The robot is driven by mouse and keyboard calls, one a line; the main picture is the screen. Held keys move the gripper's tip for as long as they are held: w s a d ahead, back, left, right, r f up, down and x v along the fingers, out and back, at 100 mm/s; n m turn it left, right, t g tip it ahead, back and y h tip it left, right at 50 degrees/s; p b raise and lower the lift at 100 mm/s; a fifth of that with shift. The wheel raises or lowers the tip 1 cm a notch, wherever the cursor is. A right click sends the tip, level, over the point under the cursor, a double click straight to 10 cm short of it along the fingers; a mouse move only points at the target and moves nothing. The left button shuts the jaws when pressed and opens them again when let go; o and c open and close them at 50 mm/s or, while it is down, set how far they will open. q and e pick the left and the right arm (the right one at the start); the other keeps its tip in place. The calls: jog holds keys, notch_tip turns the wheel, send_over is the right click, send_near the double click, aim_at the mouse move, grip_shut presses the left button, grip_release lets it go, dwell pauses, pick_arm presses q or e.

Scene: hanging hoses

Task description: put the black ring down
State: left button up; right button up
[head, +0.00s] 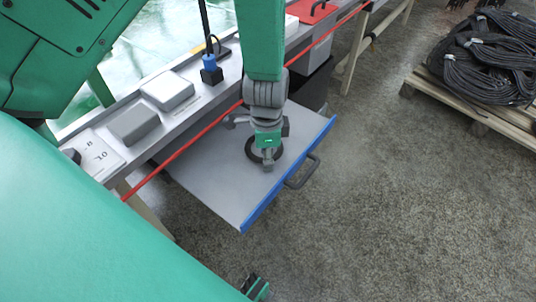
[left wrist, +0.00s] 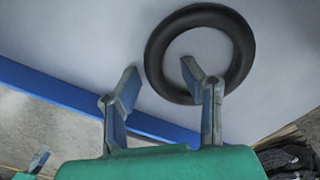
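The black ring (head: 251,151) lies flat on the grey bottom of a pulled-out drawer (head: 205,180). In the left wrist view the ring (left wrist: 242,48) shows nearly whole. My left gripper (head: 252,146) is over the ring and hides part of it in the head view. In the left wrist view the two fingers of this gripper (left wrist: 160,72) are apart, with one fingertip over the ring's hole and the other outside its rim. I see no grip on the ring. What looks like my right gripper (head: 254,287) shows small at the bottom edge, its opening unclear.
The drawer has a blue front edge (head: 290,175) and a dark handle (head: 302,171). A red strip (head: 190,143) runs along the bench. Grey boxes (head: 167,90) stand on the bench. A pallet (head: 465,100) with black hoses (head: 485,60) is at the right; the floor between is clear.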

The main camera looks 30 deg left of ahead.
pick_arm(q)
notch_tip(320, 180, up, 12)
jog(key=p, duration=0.4)
jog(key=shift+r, duration=0.15)
jog(key=shift+d, duration=0.1)
